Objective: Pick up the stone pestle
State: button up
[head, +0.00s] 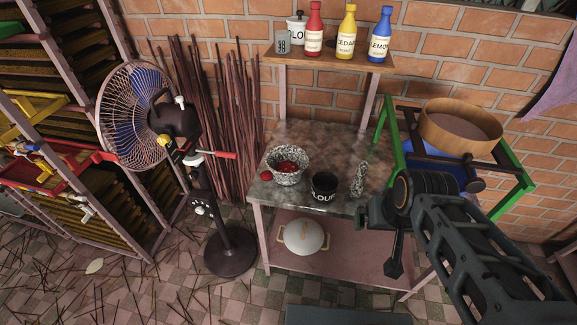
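The stone pestle (359,180) is a speckled grey-and-white piece standing near the right end of the worktable (300,140). A matching speckled stone mortar (288,176) with red material in it sits to its left. A black cup (325,194) with white lettering stands between them, close to the pestle. My arm comes in from the lower right, and my gripper (394,264) seems to be the dark end hanging in front of the table's right edge. It is apart from the pestle in the picture. Its fingers are not clear enough to tell open from shut.
A shelf (330,61) above holds red, yellow and blue bottles (348,32). A white round pot (304,236) sits on the lower shelf. A standing fan (160,125) is at left. A green frame with a round sieve (459,127) is at right, behind my arm.

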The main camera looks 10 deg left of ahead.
aim_at(355, 189)
jog(key=k, duration=1.3)
jog(key=u, duration=0.85)
jog(key=i, duration=1.4)
jog(key=z, duration=0.7)
jog(key=i, duration=0.45)
jog(key=z, duration=0.55)
